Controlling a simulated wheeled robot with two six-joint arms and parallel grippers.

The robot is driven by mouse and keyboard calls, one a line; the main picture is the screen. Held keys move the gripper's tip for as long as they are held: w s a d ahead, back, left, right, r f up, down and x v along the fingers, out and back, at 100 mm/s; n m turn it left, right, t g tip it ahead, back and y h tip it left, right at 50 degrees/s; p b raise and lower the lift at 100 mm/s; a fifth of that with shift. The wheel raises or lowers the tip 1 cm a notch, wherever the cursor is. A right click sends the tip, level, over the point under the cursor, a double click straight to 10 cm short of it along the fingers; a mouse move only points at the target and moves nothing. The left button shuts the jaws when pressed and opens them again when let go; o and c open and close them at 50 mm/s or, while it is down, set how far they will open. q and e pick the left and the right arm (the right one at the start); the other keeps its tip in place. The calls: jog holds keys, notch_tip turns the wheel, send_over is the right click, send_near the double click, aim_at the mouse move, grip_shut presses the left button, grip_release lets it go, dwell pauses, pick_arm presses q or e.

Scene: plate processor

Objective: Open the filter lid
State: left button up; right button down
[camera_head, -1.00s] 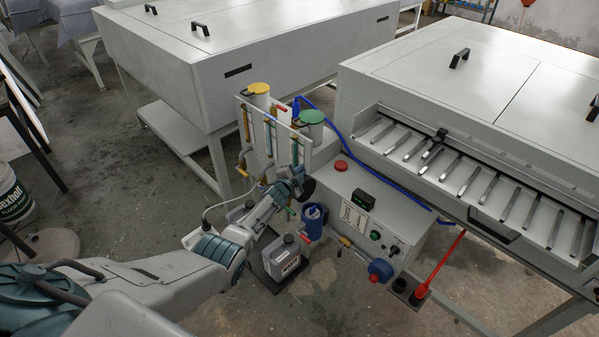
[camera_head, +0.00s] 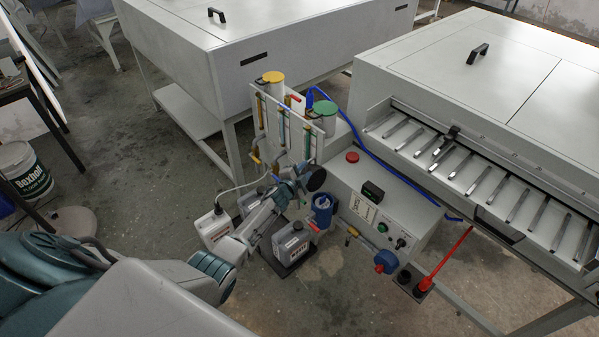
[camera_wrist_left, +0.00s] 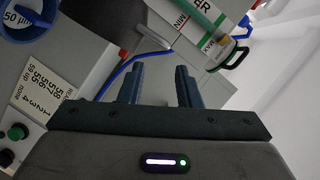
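The blue filter housing (camera_head: 323,203) stands upright on the left end of the grey control unit. In the left wrist view, a blue round part marked "50 µm" (camera_wrist_left: 28,35) is cut off at the upper left. My left gripper (camera_head: 314,179) is just behind and left of the filter housing in the head view, apart from it. In the left wrist view, its two fingers (camera_wrist_left: 158,85) are spread with nothing between them. Two upright cylinders with a yellow lid (camera_head: 273,77) and a green lid (camera_head: 325,108) stand behind the gripper. My right gripper is not in view.
The control box (camera_head: 375,205) has a red button (camera_head: 352,157). A blue hose (camera_head: 400,181) runs along the roller machine (camera_head: 470,65). A red-handled tool (camera_head: 445,257) stands at the right.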

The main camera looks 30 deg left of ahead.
pick_arm(q)
jog(key=shift+p+v, duration=0.5)
jog(key=shift+v, duration=1.55)
jog(key=shift+f, duration=0.15)
jog(key=s+f+n+g+y+b, duration=0.25)
jog(key=s+f+n+g, duration=0.45)
jog(key=s+f, duration=2.2)
jog(key=s+d+f+n+g+b, duration=0.1)
jog(key=s+f, duration=0.3)
jog(key=s, duration=0.7)
jog(key=s+d+f+n+g+h+b, duration=0.1)
jog(key=s+f+g, duration=0.3)
jog(key=s, duration=0.8)
jog(key=s+d+f+n+g+b, duration=0.1)
jog(key=s+d+f+n+g, duration=0.1)
jog(key=s+f, duration=0.4)
jog(key=s+d, duration=0.1)
jog(key=s, duration=0.4)
jog(key=shift+s+f+n, duration=0.2)
jog(key=shift+s+n, duration=0.1)
